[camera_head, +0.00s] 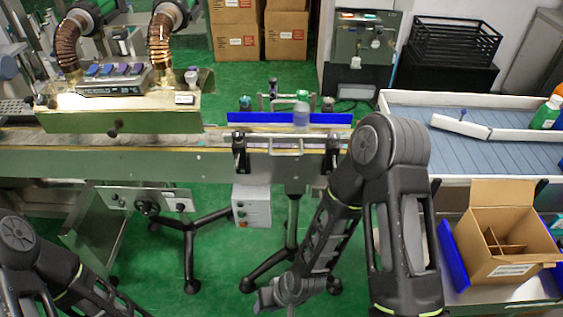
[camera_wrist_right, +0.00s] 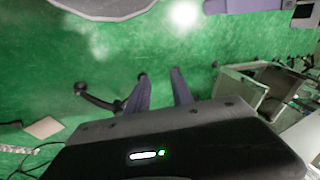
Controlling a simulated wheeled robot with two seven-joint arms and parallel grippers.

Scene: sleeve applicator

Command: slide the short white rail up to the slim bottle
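A slim translucent bottle (camera_head: 301,114) with a greenish cap stands upright on the narrow conveyor, in front of a long blue rail (camera_head: 265,118). A short pale rail (camera_head: 273,141), which looks like the short white rail, lies along the conveyor's near edge between two black clamps. A gap separates it from the bottle. My right gripper (camera_head: 270,297) hangs low over the green floor, below and in front of the conveyor. In the right wrist view its two fingers (camera_wrist_right: 160,92) are apart with nothing between them. My left arm shows at bottom left; its gripper is outside the view.
A heat unit (camera_head: 125,105) with copper hoses stands over the conveyor's left part. A control box (camera_head: 251,205) and stand legs are below the rail. At right are a wide conveyor with an angled white bar (camera_head: 460,126) and an open carton (camera_head: 505,240).

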